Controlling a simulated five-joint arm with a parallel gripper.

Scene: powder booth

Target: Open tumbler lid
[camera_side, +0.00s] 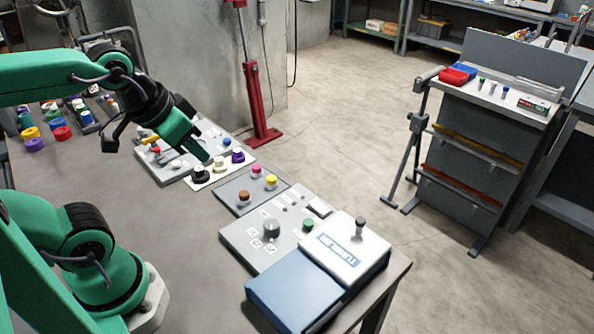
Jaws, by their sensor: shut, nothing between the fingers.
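The tumbler (300,290) is a low blue box at the front right corner of the table. Its white lid (335,252), marked with a blue label, lies flat over the rear part. A dark grey knob (360,226) stands upright at the lid's far edge. I cannot tell whether there is any gap under the lid. My gripper (205,158) is shut and empty. It points down and to the right, over the small plates at the far edge of the table, well apart from the tumbler, up and left of it.
A grey control panel (240,232) with a dial and a green button adjoins the tumbler. A plate with coloured knobs (230,197) and a white plate (205,181) lie beyond it. Coloured jars (30,133) stand at left. The table's middle (190,240) is clear. A rack (485,130) stands apart, right.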

